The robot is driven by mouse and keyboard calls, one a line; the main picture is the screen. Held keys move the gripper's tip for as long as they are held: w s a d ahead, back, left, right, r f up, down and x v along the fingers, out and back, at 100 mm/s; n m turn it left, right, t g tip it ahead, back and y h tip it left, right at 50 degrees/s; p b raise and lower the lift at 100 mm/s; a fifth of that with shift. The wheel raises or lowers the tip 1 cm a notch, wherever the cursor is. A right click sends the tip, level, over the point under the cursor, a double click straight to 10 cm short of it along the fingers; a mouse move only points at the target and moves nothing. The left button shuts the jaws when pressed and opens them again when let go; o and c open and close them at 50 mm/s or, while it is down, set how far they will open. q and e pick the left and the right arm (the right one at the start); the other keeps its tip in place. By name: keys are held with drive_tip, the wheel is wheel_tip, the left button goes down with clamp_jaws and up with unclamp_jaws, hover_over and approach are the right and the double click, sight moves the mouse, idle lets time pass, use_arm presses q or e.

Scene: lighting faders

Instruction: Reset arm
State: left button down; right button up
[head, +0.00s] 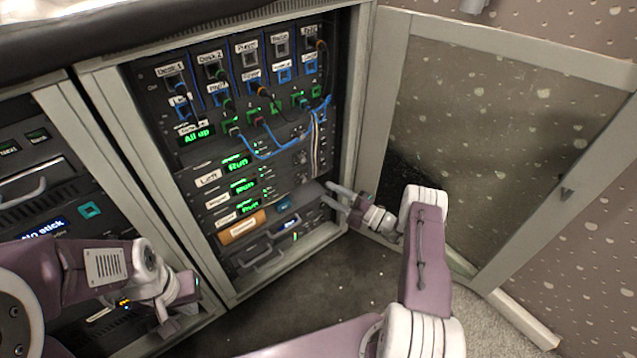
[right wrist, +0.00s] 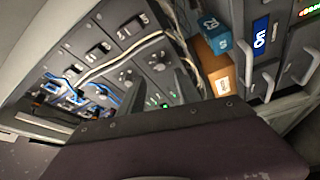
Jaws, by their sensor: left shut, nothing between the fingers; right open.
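My right gripper (head: 333,195) is open and empty in front of the lower right of the open rack (head: 355,100). Its two fingers point left toward the rack. In the right wrist view the dark fingers (right wrist: 172,88) stand apart in front of the rack's units. My left gripper (head: 182,292) is low at the left, in front of the left rack's lower part. It is shut; its fingertips are hard to make out. No object is in either gripper.
A patch panel (head: 215,90) carries labelled sockets and blue and black cables. Below are green displays (head: 240,187), an orange box (head: 240,229) and a blue box (head: 287,203). A mesh door (head: 480,110) stands open at right. Dark floor (head: 300,285) lies clear between my arms.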

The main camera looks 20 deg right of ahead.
drive_tip(key=shift+s+d+f, duration=0.1)
drive_tip(key=shift+s+d, duration=0.25)
drive_tip(key=shift+s, duration=0.05)
